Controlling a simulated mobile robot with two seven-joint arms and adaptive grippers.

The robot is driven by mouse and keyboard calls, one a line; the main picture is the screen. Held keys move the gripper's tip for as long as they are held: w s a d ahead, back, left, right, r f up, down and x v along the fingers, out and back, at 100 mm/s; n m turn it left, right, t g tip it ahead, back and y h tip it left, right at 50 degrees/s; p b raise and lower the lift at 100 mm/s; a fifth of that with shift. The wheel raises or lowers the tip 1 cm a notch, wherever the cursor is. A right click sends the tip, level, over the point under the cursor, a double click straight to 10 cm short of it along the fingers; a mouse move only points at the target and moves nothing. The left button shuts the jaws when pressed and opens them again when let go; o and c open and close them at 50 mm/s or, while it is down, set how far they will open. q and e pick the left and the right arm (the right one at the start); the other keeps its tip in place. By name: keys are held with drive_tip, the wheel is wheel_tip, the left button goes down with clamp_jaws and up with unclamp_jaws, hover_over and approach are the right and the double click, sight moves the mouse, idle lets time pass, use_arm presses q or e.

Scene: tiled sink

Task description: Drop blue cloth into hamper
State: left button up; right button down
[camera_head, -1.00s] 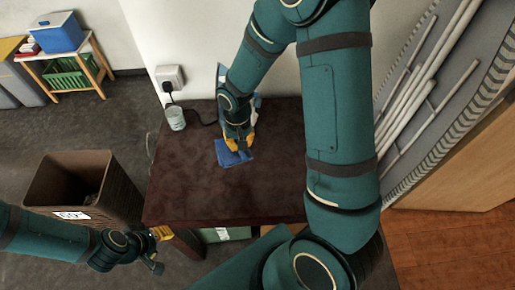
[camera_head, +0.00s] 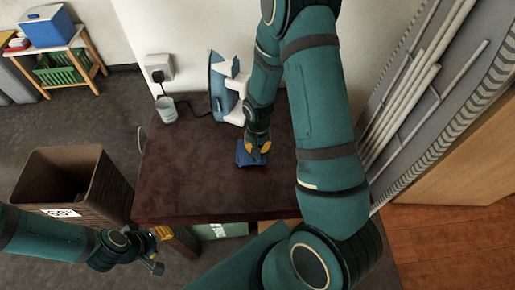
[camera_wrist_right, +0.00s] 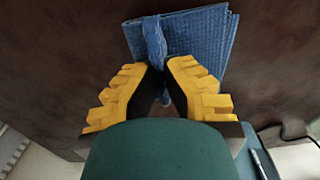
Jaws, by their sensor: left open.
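The blue cloth (camera_head: 246,158) is at the dark brown table top, under my right gripper (camera_head: 259,152). In the right wrist view the folded blue cloth (camera_wrist_right: 197,35) has a ridge pinched between the yellow fingertips (camera_wrist_right: 163,66). My right gripper is shut on that ridge; whether the cloth is clear of the table is hard to tell. The brown hamper (camera_head: 108,196) stands on the floor left of the table, open at the top, with a white label on its front. My left gripper (camera_head: 160,250) is open and empty, between the hamper and the table's front left corner.
An iron (camera_head: 220,88) stands upright at the back of the table (camera_head: 180,180), near a pale cup (camera_head: 167,108) and a wall socket. The table's left part is clear. A small shelf (camera_head: 75,65) with a blue box is far left.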

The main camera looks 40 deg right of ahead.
drive_tip(key=shift+f, duration=0.25)
drive_tip(key=shift+f, duration=0.2)
drive_tip(key=c, duration=1.1)
unclamp_jaws()
drive_tip(key=shift+c, duration=0.2)
drive_tip(key=shift+r, duration=0.1)
